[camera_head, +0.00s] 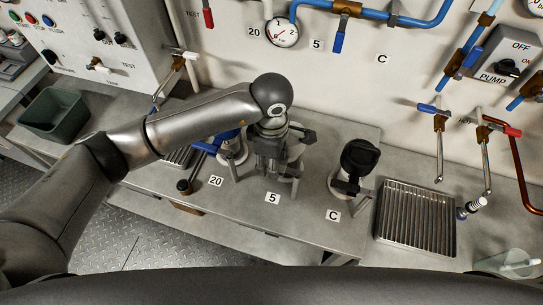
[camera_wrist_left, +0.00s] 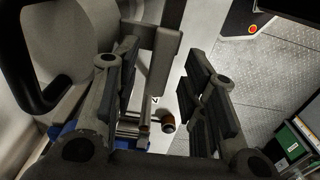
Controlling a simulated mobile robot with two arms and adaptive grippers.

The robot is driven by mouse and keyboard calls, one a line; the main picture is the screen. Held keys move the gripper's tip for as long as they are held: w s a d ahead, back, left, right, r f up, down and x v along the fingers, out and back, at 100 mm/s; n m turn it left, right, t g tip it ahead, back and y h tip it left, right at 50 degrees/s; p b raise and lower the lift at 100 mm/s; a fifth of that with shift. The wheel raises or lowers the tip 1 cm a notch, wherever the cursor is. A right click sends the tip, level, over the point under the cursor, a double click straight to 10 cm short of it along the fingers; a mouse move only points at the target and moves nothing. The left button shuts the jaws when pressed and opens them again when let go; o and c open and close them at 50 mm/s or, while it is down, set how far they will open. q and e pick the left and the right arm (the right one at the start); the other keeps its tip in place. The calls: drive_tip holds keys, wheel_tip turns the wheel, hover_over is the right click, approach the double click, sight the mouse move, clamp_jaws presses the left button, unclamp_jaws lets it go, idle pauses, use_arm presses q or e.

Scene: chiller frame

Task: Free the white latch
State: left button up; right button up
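My left gripper (camera_head: 272,170) points down over the station labelled 5 on the metal bench and covers much of it. In the left wrist view the two fingers of the left gripper (camera_wrist_left: 165,105) stand apart. A grey upright bar (camera_wrist_left: 163,58) shows between them, close to the left finger; I cannot tell whether they touch. A thin rod with a brown tip (camera_wrist_left: 168,122) lies below the bar. A pale housing with a dark handle (camera_wrist_left: 65,50) fills the left of that view. I cannot make out for sure which part is the white latch. My right gripper is not in view.
A similar station with a black top (camera_head: 358,160) stands at label C, and one with a blue part (camera_head: 232,150) at label 20. A ribbed drain tray (camera_head: 415,215) lies right, a green bin (camera_head: 55,113) left. Pipes and valves line the wall. The bench front is clear.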

use_arm(q)
drive_tip(key=shift+f, duration=0.1)
clamp_jaws()
drive_tip(key=shift+w, duration=0.1)
idle(0.3)
